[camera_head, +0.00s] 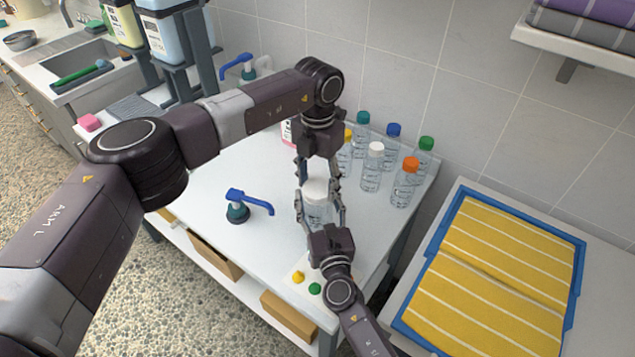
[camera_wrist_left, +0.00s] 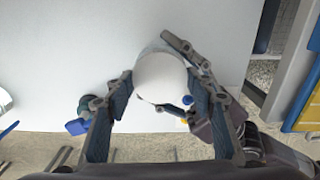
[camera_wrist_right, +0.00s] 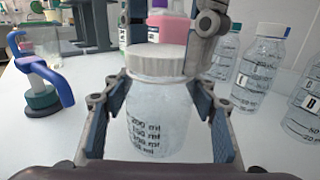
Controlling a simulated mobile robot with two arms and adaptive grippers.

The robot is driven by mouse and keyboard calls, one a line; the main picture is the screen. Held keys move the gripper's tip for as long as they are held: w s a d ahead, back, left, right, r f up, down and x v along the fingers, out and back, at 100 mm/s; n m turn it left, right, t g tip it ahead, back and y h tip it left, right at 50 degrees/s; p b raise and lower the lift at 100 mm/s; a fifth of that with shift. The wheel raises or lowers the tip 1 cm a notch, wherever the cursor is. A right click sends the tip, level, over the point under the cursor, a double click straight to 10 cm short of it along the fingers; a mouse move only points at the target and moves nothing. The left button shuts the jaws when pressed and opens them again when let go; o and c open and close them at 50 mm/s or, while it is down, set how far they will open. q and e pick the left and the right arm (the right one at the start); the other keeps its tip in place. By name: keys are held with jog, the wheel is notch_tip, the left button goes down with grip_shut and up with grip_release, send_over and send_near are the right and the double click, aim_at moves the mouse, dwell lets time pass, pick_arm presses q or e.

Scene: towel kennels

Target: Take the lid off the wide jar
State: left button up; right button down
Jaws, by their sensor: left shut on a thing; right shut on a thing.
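The wide jar (camera_head: 316,211) is clear with volume marks and stands upright on the white table. Its ribbed white lid (camera_head: 315,189) sits at its mouth; I cannot tell how tight it is. My left gripper (camera_head: 319,180) comes from above and is shut on the lid, which shows round between its fingers in the left wrist view (camera_wrist_left: 160,78). My right gripper (camera_head: 319,206) comes from the front and is shut on the jar's body, seen between its fingers in the right wrist view (camera_wrist_right: 158,122).
Several clear bottles with coloured caps (camera_head: 372,168) stand close behind and right of the jar. A blue-handled pump top (camera_head: 240,207) stands to the left. A white card with coloured pieces (camera_head: 299,277) lies near the front edge. A blue tray (camera_head: 578,262) with a yellow striped towel is at right.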

pick_arm(q)
jog(key=n, duration=0.6)
jog(key=shift+n, duration=0.3)
jog(key=n, duration=0.4)
jog(key=shift+n, duration=0.4)
jog(key=n, duration=0.4)
jog(key=shift+n, duration=0.4)
jog(key=n, duration=0.6)
jog(key=shift+w+r, duration=0.1)
jog(key=shift+r, duration=0.15)
jog(key=shift+r, duration=0.95)
